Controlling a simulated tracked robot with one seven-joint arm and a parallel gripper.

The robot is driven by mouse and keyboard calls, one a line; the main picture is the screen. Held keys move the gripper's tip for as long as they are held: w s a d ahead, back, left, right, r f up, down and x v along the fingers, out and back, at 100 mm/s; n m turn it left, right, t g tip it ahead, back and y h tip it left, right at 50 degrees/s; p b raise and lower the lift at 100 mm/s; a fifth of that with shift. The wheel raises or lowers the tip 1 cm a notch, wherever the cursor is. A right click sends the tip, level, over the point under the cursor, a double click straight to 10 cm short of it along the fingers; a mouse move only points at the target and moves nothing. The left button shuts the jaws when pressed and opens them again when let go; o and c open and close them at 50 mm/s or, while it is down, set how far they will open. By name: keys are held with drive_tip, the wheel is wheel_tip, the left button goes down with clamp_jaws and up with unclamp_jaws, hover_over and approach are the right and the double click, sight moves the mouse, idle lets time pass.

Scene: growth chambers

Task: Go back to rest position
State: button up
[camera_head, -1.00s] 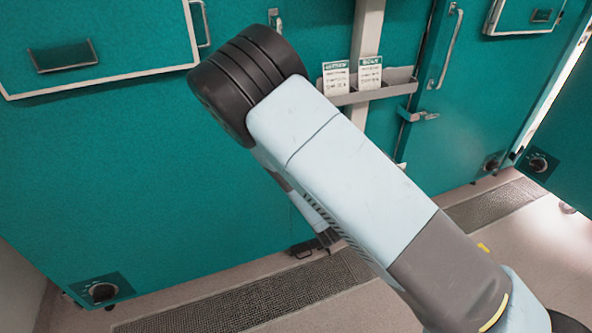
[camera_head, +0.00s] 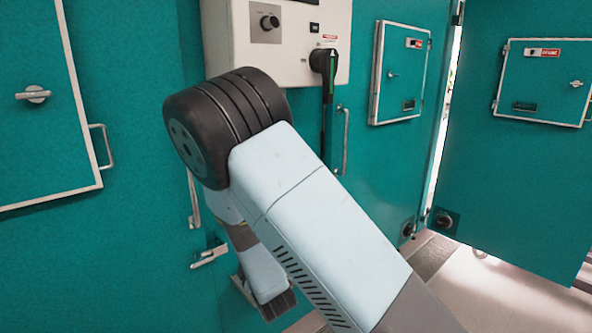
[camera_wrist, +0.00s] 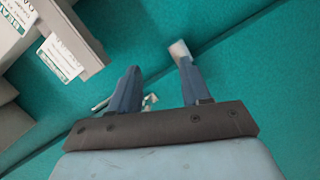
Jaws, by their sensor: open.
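My gripper (camera_wrist: 157,57) shows in the wrist view with its two fingers apart and nothing between them. It is in front of a teal chamber wall (camera_wrist: 245,70). In the head view my arm reaches up from the lower right to a dark ribbed joint, and its farther links hang down behind it.
Printed cards (camera_wrist: 60,58) in a grey holder (camera_wrist: 82,40) are close to the gripper's left. In the head view are a white control box (camera_head: 228,35), a black-handled device (camera_head: 326,65), a door latch (camera_head: 209,256) and an open teal door (camera_head: 510,170). Floor shows at lower right.

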drive_tip(key=s+d+r+m+g+h, duration=0.2)
drive_tip(key=d+r+m+g+h, duration=0.2)
drive_tip(key=d+r+m, duration=1.25)
drive_tip(key=s+d+r+m+g+h, duration=0.1)
drive_tip(key=s+d+r+g, duration=0.1)
drive_tip(key=s+d+r, duration=0.4)
drive_tip(key=s+d+r+m+g+h, duration=0.2)
drive_tip(key=s+d+r, duration=0.4)
drive_tip(key=s+d, duration=0.9)
drive_tip(key=s, duration=0.4)
drive_tip(key=shift+d+r, duration=0.25)
drive_tip(key=shift+d, duration=0.1)
drive_tip(key=shift+o, duration=0.4)
drive_tip(key=shift+s, duration=0.1)
